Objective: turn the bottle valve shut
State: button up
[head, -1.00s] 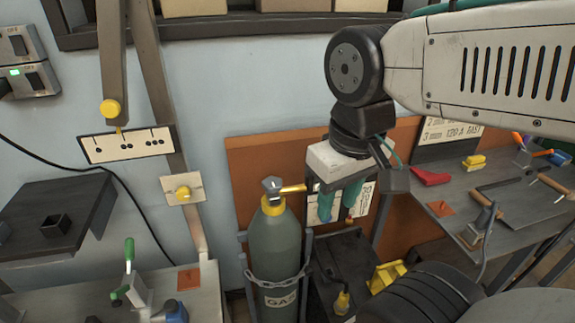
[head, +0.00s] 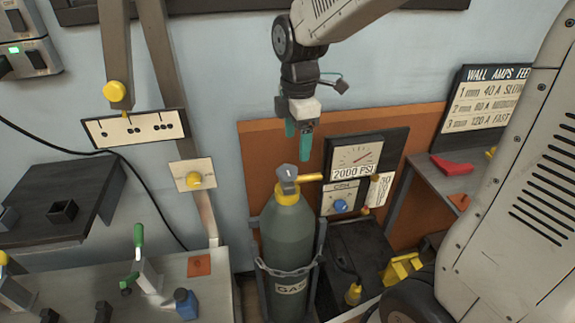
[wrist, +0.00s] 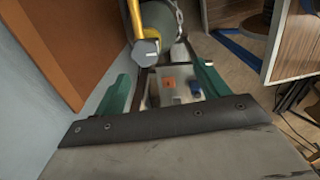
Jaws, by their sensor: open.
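The bottle valve (head: 287,174) is a grey knob on the yellow collar on top of the green gas bottle (head: 289,236). A yellow pipe runs from it to the right. My gripper (head: 298,150) has green fingers pointing down, open and empty, just above and slightly right of the valve in the head view. In the wrist view the valve (wrist: 146,47) shows beyond the gap between the open fingers, nearer the left one, and the bottle (wrist: 158,18) stands behind it. I see no contact between fingers and valve.
A gauge panel reading 2000 PSI (head: 355,157) with a blue knob (head: 341,206) stands right of the bottle. A chain (head: 288,270) holds the bottle in its rack. A bench with green-handled clamps (head: 140,250) is at left. The orange board and wall are behind.

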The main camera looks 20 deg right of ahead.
aim_at(287, 170)
jog(key=w+f+n, duration=0.3)
jog(key=shift+w+a, duration=0.3)
jog(key=shift+w+f, duration=0.1)
jog(key=shift+f, duration=0.2)
notch_tip(287, 170, down, 7)
jog(key=shift+f, duration=0.1)
jog(key=c, duration=1)
